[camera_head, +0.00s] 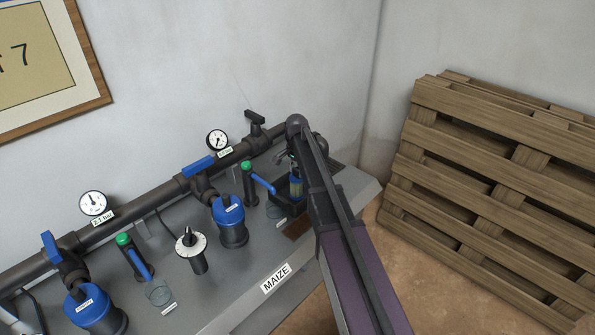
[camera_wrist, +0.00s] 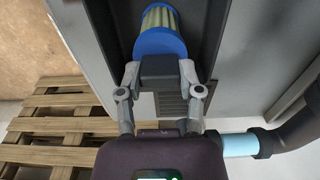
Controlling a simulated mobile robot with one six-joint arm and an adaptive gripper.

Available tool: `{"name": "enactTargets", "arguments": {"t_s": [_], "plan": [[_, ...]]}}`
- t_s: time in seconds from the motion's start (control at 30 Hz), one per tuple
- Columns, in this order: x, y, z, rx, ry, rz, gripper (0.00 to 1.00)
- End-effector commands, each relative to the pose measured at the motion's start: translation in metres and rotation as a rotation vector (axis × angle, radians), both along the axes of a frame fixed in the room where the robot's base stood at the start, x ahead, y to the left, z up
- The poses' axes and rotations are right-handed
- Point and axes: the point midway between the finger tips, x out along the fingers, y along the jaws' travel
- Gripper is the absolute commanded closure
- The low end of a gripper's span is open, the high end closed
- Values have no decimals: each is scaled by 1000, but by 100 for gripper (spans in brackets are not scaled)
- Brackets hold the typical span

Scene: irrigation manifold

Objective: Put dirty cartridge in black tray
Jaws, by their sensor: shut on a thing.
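The cartridge, with yellowish pleats and a blue end cap (camera_wrist: 160,42), is held by my gripper (camera_wrist: 159,70). The fingers are shut on a dark block at its capped end. In the head view, the cartridge (camera_head: 296,187) is upright at the black tray (camera_head: 284,207), below my gripper (camera_head: 292,158). The wrist view shows dark walls (camera_wrist: 207,32) around the cartridge. I cannot tell whether it touches the tray floor. My arm hides part of the tray's right side.
The grey bench (camera_head: 225,285) carries a dark pipe manifold with gauges, blue valve handles and blue-capped housings (camera_head: 230,218) left of the tray. Wooden pallets (camera_head: 490,180) lean at the right.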

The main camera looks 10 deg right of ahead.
Motion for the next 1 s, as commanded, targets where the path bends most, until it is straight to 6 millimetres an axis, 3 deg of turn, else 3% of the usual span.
{"name": "enactTargets", "arguments": {"t_s": [0.1,0.13,0.2,0.23,0.73,1.0], "plan": [[0,0,-4,0,0,0,100],[0,0,-3,0,0,0,44],[0,0,-2,0,0,0,23],[0,0,-2,0,0,0,18],[0,0,-1,0,0,1,18],[0,1,12,0,0,1,18]]}}
